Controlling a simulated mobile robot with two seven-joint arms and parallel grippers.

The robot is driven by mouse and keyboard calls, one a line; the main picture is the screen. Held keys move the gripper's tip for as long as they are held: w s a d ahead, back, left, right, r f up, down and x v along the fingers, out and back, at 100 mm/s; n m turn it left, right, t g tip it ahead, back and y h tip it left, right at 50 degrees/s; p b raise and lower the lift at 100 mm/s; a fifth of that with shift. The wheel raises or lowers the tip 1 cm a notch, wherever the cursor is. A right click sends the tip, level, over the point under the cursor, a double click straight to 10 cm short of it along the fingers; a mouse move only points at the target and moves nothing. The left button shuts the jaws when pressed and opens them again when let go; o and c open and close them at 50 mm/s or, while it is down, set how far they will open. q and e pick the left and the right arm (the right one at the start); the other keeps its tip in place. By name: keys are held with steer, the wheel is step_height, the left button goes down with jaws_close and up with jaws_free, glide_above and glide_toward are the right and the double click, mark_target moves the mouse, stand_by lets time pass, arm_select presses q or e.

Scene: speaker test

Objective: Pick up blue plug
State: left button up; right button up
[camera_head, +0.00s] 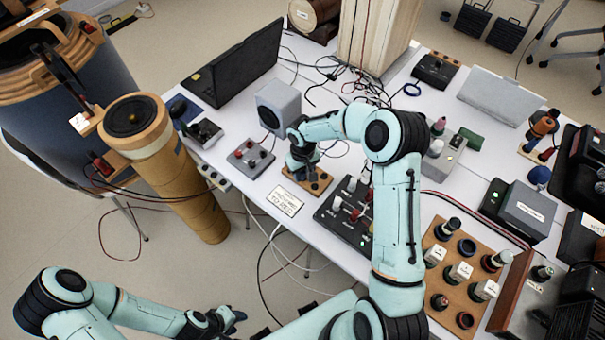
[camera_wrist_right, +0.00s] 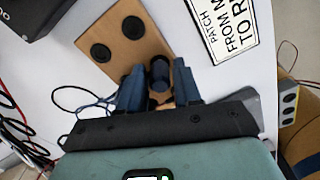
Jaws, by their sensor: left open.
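The blue plug (camera_wrist_right: 160,76) stands between the two fingers of my right gripper (camera_wrist_right: 160,88) in the right wrist view. The fingers are close on either side of it; I cannot tell whether they press on it. The plug is at one end of a small wooden board (camera_wrist_right: 118,32) with two black round sockets. In the head view my right gripper (camera_head: 301,164) is low over the same board (camera_head: 318,187) and hides the plug. My left gripper (camera_head: 228,320) is open and empty, low at the bottom, away from the table.
A printed label card (camera_head: 285,201) lies beside the board. A grey speaker (camera_head: 278,107) stands behind it, and a black control box (camera_head: 345,215) is to its right. Loose cables cross the table. A wooden socket board (camera_head: 450,285) with several plugs is further right.

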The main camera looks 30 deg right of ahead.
jaws_close()
arm_select(q)
steer(key=shift+w+r+p, duration=0.45)
steer(key=shift+w+r, duration=0.1)
steer(key=shift+r, duration=0.05)
arm_select(e)
step_height(320, 180, up, 20)
stand_by(0.3)
arm_select(q)
steer(key=w+r+p, duration=0.1)
steer(key=w+r, duration=0.1)
steer(key=w, duration=0.1)
steer(key=shift+r+p, duration=0.2)
steer(key=shift+p, duration=0.2)
arm_select(e)
step_height(320, 180, up, 4)
steer(key=shift+w+f, duration=0.1)
